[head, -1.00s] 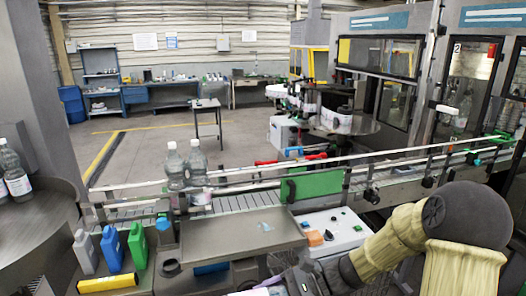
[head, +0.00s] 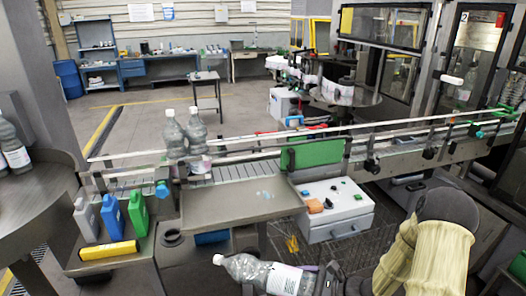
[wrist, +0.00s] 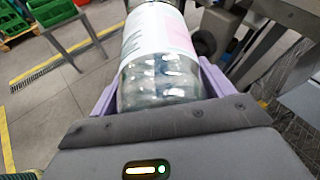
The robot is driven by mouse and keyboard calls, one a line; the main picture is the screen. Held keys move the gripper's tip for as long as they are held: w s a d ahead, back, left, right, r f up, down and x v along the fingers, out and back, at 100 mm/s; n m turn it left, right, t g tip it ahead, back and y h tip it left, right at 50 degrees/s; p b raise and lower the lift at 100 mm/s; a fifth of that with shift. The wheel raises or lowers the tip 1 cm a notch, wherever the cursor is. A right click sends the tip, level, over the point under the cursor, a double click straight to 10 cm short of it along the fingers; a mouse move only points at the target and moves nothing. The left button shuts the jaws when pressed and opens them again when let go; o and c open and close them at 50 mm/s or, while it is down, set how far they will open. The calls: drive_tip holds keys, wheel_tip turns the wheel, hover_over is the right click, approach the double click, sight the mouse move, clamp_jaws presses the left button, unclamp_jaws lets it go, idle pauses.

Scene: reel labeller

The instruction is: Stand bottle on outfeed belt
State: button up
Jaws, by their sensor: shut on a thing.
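A clear bottle (head: 268,273) with a white label and white cap lies nearly level at the bottom of the head view, cap to the left. My gripper (head: 318,277) is shut on its base end. In the wrist view the bottle (wrist: 158,65) sits between the purple fingers of my gripper (wrist: 157,90). The belt (head: 232,169) runs across the head view behind a grey metal plate, below the held bottle's level in neither view clearly. Two similar bottles (head: 174,138) (head: 198,134) stand upright, close together, on its left part.
Guide rails (head: 250,147) run along the belt, with a green panel (head: 317,153) on them. The metal plate (head: 232,204) and a white control box (head: 335,208) lie before the belt. Coloured jugs (head: 111,217) stand at left. Bare belt shows right of the standing bottles.

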drive_tip(key=d+f+m+t+h, duration=0.1)
drive_tip(key=d+f, duration=0.3)
drive_tip(key=f, duration=0.4)
drive_tip(key=shift+s+d+m+t+b, duration=0.15)
drive_tip(key=shift+s+m+t+b, duration=0.15)
drive_tip(key=shift+m+t, duration=0.25)
drive_tip(key=shift+f+h, duration=0.2)
drive_tip(key=shift+h, duration=0.1)
